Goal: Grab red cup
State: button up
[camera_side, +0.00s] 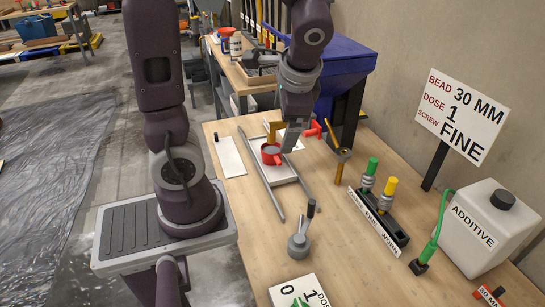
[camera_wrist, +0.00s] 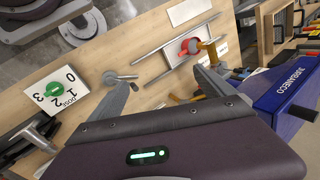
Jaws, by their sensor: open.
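The red cup (camera_side: 271,154) stands on a pale tray (camera_side: 284,178) between two long metal rails on the wooden bench. Its mouth looks grey inside. In the wrist view the red cup (camera_wrist: 189,46) is at the upper middle, with a yellow-brown bracket-like piece (camera_wrist: 207,45) close beside it. My gripper (camera_side: 288,140) is just right of the cup in the side view, and seems to be above or beside it; the exact gap cannot be told. In the wrist view my gripper (camera_wrist: 163,77) has its fingers spread wide with nothing between them.
A lever with a round base (camera_side: 299,242) stands in front of the rails. A block with green and yellow knobs (camera_side: 378,208) is to the right, near a brass-coloured upright tool (camera_side: 342,158). A white additive jug (camera_side: 488,230) and a sign (camera_side: 463,113) stand farther right. A flat white plate (camera_side: 229,156) lies left.

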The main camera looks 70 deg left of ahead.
aim_at(273, 155)
jog(key=w+a+f+m+y, duration=0.2)
jog(key=a+f+m+y, duration=0.1)
jog(key=a+f+m, duration=0.2)
jog(key=w+a+f+m+y, duration=0.2)
jog(key=a+f+m, duration=0.3)
jog(key=a+f, duration=0.4)
jog(key=w+a+f+m+y, duration=0.2)
jog(key=a+f+m, duration=0.3)
jog(key=f, duration=0.9)
jog(key=shift+w+a+f+y, duration=0.1)
jog(key=shift+w+a+y, duration=0.1)
jog(key=shift+a+y, duration=0.3)
jog(key=shift+w+a+f+y, duration=0.15)
jog(key=shift+a+y, duration=0.15)
jog(key=shift+a, duration=0.4)
jog(key=shift+m, duration=0.3)
jog(key=x, duration=0.7)
jog(key=shift+w, duration=0.35)
jog(key=shift+r, duration=0.1)
jog(key=c, duration=1.8)
